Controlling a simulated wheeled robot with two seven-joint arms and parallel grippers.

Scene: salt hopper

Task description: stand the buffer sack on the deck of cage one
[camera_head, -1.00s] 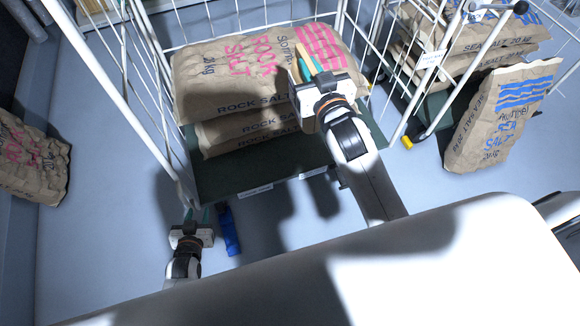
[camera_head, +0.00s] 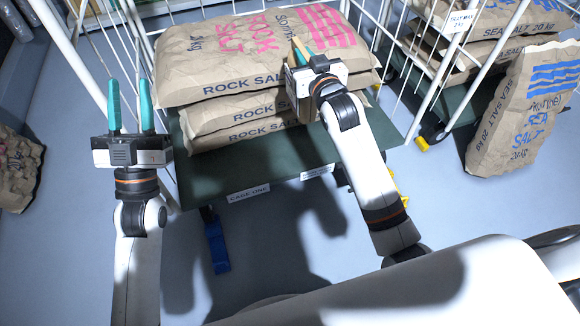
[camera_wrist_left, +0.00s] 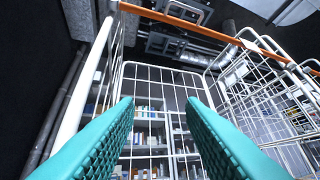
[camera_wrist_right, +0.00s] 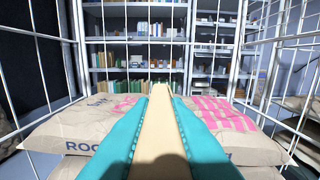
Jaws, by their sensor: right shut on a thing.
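Cage one is a white wire cage with a dark green deck (camera_head: 215,170) and a "CAGE ONE" label on its front edge. Rock salt sacks (camera_head: 205,80) lie stacked flat on that deck. No sack reads as "buffer"; a brown sack with reddish print (camera_head: 18,170) stands on the floor at the left, partly cut off. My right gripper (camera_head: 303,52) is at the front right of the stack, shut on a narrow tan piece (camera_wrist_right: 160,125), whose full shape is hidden. My left gripper (camera_head: 131,92) is open and empty, left of the stack, fingers pointing up.
A sea salt sack (camera_head: 525,110) stands tilted on the floor beside a second cage holding sea salt sacks (camera_head: 490,45). A blue pedal-like part (camera_head: 217,245) is below the deck's front. White cage bars rise beside both arms. Shelves (camera_wrist_right: 155,60) stand behind.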

